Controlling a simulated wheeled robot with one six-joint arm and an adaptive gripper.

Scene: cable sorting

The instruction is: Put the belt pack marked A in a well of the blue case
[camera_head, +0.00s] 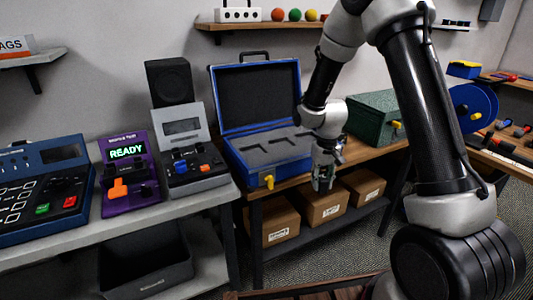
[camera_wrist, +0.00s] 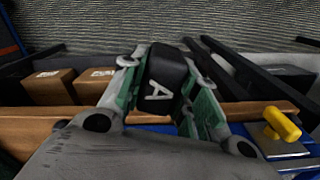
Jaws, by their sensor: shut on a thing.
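In the wrist view the belt pack marked A (camera_wrist: 165,72) is black with a white letter A. My gripper (camera_wrist: 170,75) is shut on it, with a green-padded finger on each side. In the head view my gripper (camera_head: 323,180) hangs pointing down at the front right of the blue case, by the shelf's front edge; the pack is hard to make out there. The blue case (camera_head: 232,155) stands open, its lid up at the back. Its grey foam insert (camera_head: 252,152) shows several dark wells, which look empty. My arm hides part of the case's right side.
A yellow latch (camera_head: 268,181) sticks out at the case's front; a yellow latch (camera_wrist: 281,122) also shows in the wrist view. A green case (camera_head: 370,115) stands to the right. Cardboard boxes (camera_head: 325,205) sit on the lower shelf. Consoles (camera_head: 187,150) stand at left.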

